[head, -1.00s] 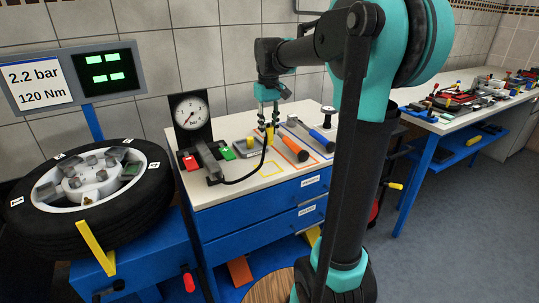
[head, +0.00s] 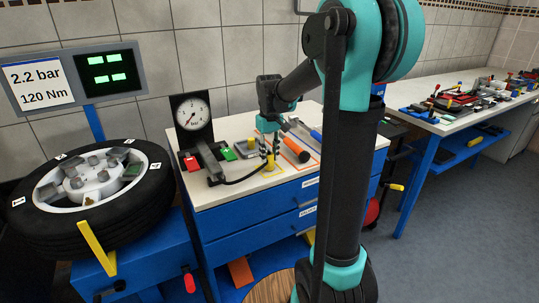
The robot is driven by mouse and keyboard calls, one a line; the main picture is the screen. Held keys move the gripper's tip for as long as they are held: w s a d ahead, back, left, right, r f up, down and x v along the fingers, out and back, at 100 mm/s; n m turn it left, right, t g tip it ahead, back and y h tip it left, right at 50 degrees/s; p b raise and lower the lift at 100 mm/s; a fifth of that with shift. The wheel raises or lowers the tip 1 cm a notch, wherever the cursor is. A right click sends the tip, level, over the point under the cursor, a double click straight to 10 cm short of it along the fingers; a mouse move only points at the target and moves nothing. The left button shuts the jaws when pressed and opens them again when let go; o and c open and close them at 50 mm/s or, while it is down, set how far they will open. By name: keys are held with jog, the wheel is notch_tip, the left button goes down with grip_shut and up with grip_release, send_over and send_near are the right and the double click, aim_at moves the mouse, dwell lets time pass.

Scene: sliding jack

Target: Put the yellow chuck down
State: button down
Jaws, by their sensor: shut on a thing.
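My gripper (head: 270,146) is shut on the yellow chuck (head: 270,161), low over the white bench top (head: 230,190). The chuck hangs below the fingers, at the yellow square outline (head: 272,174) marked on the bench. I cannot tell whether the chuck touches the bench. The black hose (head: 238,182) runs from the chuck toward the dial gauge unit (head: 194,112) at the left.
A red button (head: 191,163) and a green button (head: 228,154) sit by the gauge. An orange-handled tool (head: 295,151) lies close to the right of my gripper. A wheel (head: 100,225) lies at the left. Free bench top shows in front of the outline.

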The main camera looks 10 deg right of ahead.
aim_at(270, 154)
jog(key=c, duration=1.2)
grip_release()
jog(key=shift+f, duration=0.1)
notch_tip(270, 154, up, 12)
jog(key=s+d+f+m+t, duration=0.1)
jog(key=s+d+f+t, duration=0.1)
jog(key=s+f, duration=0.9)
jog(key=s+d+f+m+t, duration=0.2)
jog(key=s+f, duration=0.9)
jog(key=f, duration=0.1)
jog(key=shift+f+m, duration=0.3)
